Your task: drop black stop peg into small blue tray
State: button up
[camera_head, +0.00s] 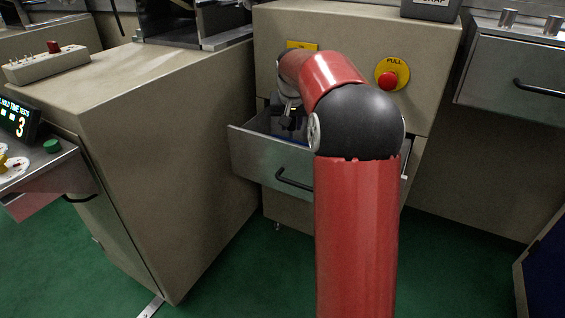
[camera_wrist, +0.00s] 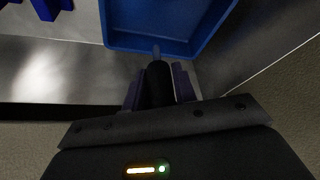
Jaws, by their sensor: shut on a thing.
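My gripper (camera_wrist: 159,82) is shut on the black stop peg (camera_wrist: 159,78), which stands between the two fingers in the wrist view. The peg has a thinner grey tip that overlaps the near rim of the blue tray (camera_wrist: 125,43). I cannot tell how high the peg is above the tray. The tray's visible inside looks empty, and its far part is cut off by the picture edge. In the head view my gripper (camera_head: 288,112) is over the open drawer. The peg cannot be made out there, and the tray is mostly hidden.
The open metal drawer (camera_head: 255,158) holds the tray, and its walls stand close around my gripper. Other blue pieces (camera_wrist: 46,8) show at the wrist view's upper left. A red button on a yellow plate (camera_head: 389,77) is above the drawer. A beige cabinet (camera_head: 170,150) stands at left.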

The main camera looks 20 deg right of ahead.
aim_at(291, 130)
jog(key=shift+f+b, duration=0.95)
jog(key=shift+f, duration=0.6)
jog(key=o, duration=1)
jog(key=shift+o, duration=0.2)
jog(key=shift+r, duration=0.1)
jog(key=p+v, duration=0.1)
jog(key=v, duration=0.6)
jog(key=shift+p, duration=0.4)
jog(key=shift+s+r, duration=0.15)
jog(key=shift+r, duration=0.15)
jog(key=shift+a, duration=0.1)
